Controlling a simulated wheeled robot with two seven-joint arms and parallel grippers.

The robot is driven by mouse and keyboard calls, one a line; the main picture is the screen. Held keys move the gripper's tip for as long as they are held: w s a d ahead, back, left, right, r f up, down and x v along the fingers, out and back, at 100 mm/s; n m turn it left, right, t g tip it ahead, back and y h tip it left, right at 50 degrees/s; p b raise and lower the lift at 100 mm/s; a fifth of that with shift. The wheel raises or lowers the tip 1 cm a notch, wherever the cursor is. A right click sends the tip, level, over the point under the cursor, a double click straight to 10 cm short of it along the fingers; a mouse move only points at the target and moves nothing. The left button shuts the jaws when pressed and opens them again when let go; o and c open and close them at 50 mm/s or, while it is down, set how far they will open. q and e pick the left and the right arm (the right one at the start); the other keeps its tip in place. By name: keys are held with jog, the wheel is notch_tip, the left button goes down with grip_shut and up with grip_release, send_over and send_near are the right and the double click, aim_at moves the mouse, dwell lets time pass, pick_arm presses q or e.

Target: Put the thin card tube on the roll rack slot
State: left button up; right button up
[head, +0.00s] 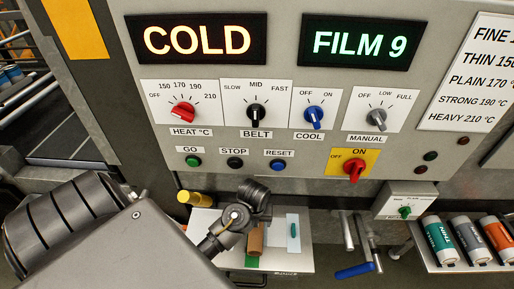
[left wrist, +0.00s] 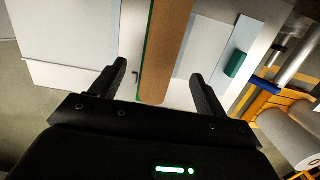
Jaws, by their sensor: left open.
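The thin card tube (head: 256,238) is a plain brown cylinder over a white tray (head: 205,222) below the control panel. It also shows in the left wrist view (left wrist: 168,52), running down from the top edge with its near end between my fingers in the picture. My left gripper (left wrist: 158,88) is open, one finger on each side of the tube, with gaps to both. I cannot tell how far the tube is below the fingertips. In the head view my left arm hides the fingers. I cannot pick out a roll rack slot with certainty. My right gripper is not in view.
A rack at the right (head: 480,266) holds several labelled rolls, one marked THIN (head: 441,240). A blue-handled lever (head: 354,271) and a small box with a green knob (head: 405,205) stand between tray and rack. A yellow cylinder (head: 195,198) lies at the tray's back left.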

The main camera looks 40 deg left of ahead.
aim_at(256, 230)
pick_arm(q)
jog(key=shift+a+f, duration=0.1)
jog(key=shift+f, duration=0.55)
jog(key=shift+s, duration=0.1)
jog(key=shift+f+p, duration=0.4)
jog(key=f, duration=0.1)
jog(key=w+f+p, duration=0.1)
jog(key=f, duration=0.1)
jog(key=shift+w+f, duration=0.1)
jog(key=shift+f, duration=0.55)
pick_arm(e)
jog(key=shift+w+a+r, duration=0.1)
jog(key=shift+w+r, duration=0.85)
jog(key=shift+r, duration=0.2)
pick_arm(q)
jog(key=shift+a, duration=0.1)
jog(key=shift+c, duration=0.8)
jog(key=c, duration=1.3)
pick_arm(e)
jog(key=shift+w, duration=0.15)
pick_arm(q)
jog(key=shift+r, duration=0.1)
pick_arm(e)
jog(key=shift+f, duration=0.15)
